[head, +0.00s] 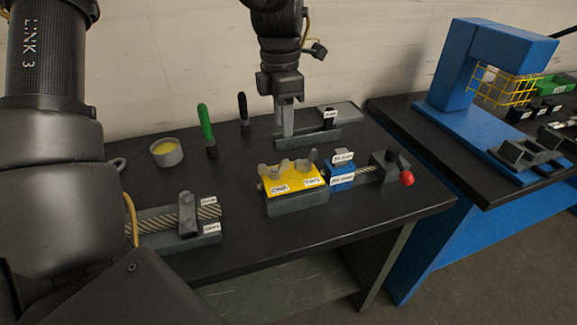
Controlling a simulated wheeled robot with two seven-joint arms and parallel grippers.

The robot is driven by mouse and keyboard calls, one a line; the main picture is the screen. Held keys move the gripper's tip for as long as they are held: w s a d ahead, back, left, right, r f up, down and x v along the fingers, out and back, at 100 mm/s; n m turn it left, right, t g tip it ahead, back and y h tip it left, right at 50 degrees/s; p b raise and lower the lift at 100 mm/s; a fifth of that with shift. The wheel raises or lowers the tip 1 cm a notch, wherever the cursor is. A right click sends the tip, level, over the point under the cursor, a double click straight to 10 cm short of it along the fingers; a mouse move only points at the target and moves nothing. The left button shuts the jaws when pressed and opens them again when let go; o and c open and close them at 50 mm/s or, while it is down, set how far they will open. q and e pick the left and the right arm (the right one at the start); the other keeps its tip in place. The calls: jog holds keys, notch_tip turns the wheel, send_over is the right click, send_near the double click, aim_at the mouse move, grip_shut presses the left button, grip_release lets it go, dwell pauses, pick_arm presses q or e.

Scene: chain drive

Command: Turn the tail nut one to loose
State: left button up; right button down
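A yellow-topped block (299,184) sits mid-table, with several grey nut-like or lever-like parts (285,168) standing along its back edge. One white label on its front seems to read "ONE"; I cannot read the other surely. I cannot tell which part is the tail nut. My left gripper (286,134) points straight down behind this block, apart from it, near a grey fixture (320,138). Its fingers look close together, and I cannot tell whether they are fully shut or touch anything. My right gripper is not in view.
A labelled blue block (340,177), a rod and a red knob (407,178) extend right. A labelled rod fixture (188,215) lies front left. A round tin (166,152), a green-handled tool (206,125) and a black-handled tool (243,110) stand behind. A blue press (490,60) occupies the right bench.

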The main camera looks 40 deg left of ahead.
aim_at(283, 160)
pick_arm(q)
jog(key=shift+s+a+f, duration=0.1)
jog(key=shift+s+f, duration=0.1)
jog(key=shift+f, duration=0.5)
notch_tip(283, 160, down, 10)
jog(key=shift+r, duration=0.2)
jog(key=shift+c, duration=0.3)
grip_shut()
